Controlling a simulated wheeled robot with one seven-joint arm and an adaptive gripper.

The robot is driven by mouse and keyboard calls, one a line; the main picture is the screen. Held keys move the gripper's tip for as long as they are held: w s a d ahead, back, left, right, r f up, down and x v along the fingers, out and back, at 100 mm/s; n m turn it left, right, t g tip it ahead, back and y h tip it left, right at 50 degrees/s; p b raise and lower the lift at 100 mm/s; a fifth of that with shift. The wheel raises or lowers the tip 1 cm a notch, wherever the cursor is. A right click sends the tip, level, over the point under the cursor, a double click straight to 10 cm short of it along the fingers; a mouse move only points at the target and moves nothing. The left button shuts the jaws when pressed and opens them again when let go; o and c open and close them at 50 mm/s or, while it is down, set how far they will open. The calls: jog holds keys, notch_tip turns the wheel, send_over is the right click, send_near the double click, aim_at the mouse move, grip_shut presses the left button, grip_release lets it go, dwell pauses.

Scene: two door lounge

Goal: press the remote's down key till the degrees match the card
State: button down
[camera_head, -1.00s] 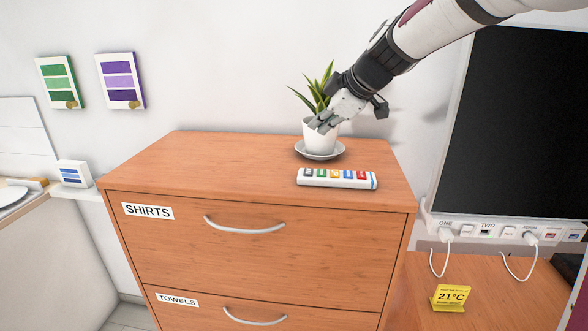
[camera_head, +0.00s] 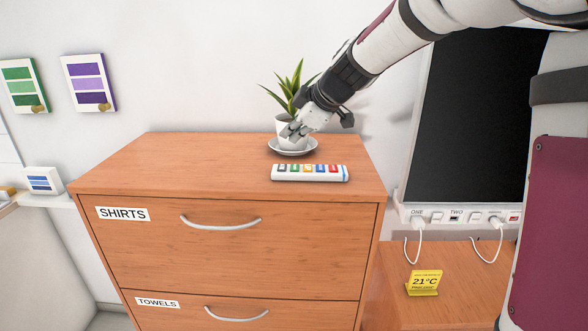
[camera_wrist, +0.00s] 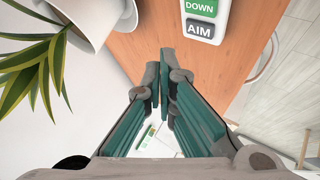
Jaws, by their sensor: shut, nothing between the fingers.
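The remote (camera_head: 310,176) is a white bar with a row of coloured keys, lying on top of the wooden dresser. In the wrist view its end (camera_wrist: 217,12) shows a green DOWN key (camera_wrist: 200,7) and a dark AIM key (camera_wrist: 199,29); the other keys are out of frame. My gripper (camera_head: 290,134) is shut and empty, in front of the plant pot, behind and above the remote's left end. In the wrist view its fingertips (camera_wrist: 160,64) are apart from the keys. The yellow card (camera_head: 424,282) reads 21°C and stands on the lower wooden surface at right.
A potted plant (camera_head: 289,95) on a white saucer (camera_head: 277,149) stands close by my gripper. The dresser top (camera_head: 170,165) is clear at left. A dark screen (camera_head: 470,120) and a socket strip with plugged cables (camera_head: 415,228) are at right. A small striped box (camera_head: 42,181) sits far left.

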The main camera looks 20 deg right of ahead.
jog(key=b, duration=0.2)
send_over(293, 168)
jog(key=f, duration=0.4)
jog(key=shift+w+f, duration=0.15)
jog(key=shift+w, duration=0.05)
jog(key=shift+s+f+b, duration=0.1)
jog(key=shift+f+b, duration=0.3)
jog(key=shift+b, duration=0.05)
jog(key=shift+f+b, duration=0.8)
jog(key=shift+b, duration=0.4)
dwell(1.7)
jog(key=shift+r, duration=0.1)
jog(key=shift+r+p, duration=0.3)
jog(key=shift+r, duration=0.45)
jog(key=shift+r+p, duration=1.2)
jog(key=shift+r, duration=1.3)
